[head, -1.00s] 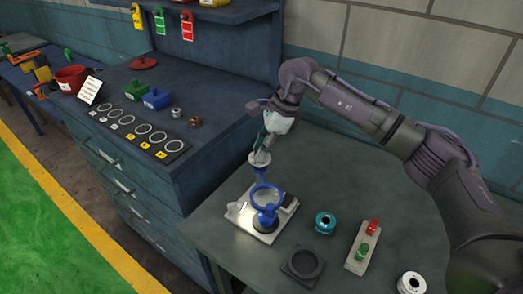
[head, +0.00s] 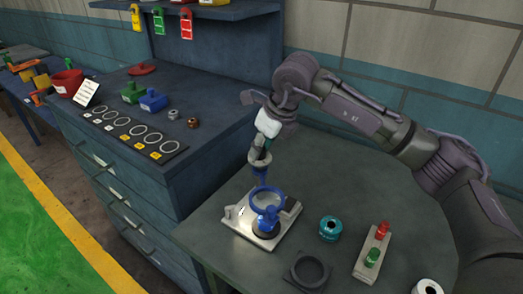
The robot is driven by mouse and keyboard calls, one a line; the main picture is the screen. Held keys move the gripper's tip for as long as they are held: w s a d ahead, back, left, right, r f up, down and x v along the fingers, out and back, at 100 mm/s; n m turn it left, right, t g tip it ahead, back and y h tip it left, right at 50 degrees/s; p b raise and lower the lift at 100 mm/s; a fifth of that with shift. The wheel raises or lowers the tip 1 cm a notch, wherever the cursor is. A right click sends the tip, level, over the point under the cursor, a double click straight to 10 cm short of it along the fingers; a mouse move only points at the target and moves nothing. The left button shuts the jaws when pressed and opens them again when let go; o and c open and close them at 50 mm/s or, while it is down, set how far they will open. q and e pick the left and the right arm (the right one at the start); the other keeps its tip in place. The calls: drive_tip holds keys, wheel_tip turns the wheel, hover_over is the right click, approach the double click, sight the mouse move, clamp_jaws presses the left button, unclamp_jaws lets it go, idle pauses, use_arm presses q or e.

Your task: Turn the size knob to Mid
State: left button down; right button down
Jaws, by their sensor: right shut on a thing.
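A blue fixture (head: 266,217) with an upright ring stands on a pale metal base plate (head: 286,233) on the grey table. A blue stem rises from the ring to a grey rounded part at my right gripper (head: 260,161). My right gripper points down and is shut on this stem's top end; its fingertips are partly hidden. A dark block (head: 291,206) sits at the plate's right edge. I cannot make out a knob marking or the word Mid, so I cannot tell where the knob points. My left gripper is not in view.
Right of the fixture stand a teal spool (head: 330,228), a dark ring (head: 308,270), a stand with red and green buttons (head: 372,252) and a white roll (head: 427,287). The blue workbench (head: 215,120) at left holds a ring board (head: 135,133) and coloured blocks.

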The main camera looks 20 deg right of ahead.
drive_tip(key=shift+r+m, duration=0.1)
drive_tip(key=shift+m, duration=0.2)
drive_tip(key=c, duration=0.9)
unclamp_jaws()
drive_tip(key=v, duration=1.2)
drive_tip(key=shift+a, duration=0.15)
drive_tip(key=shift+r, duration=0.1)
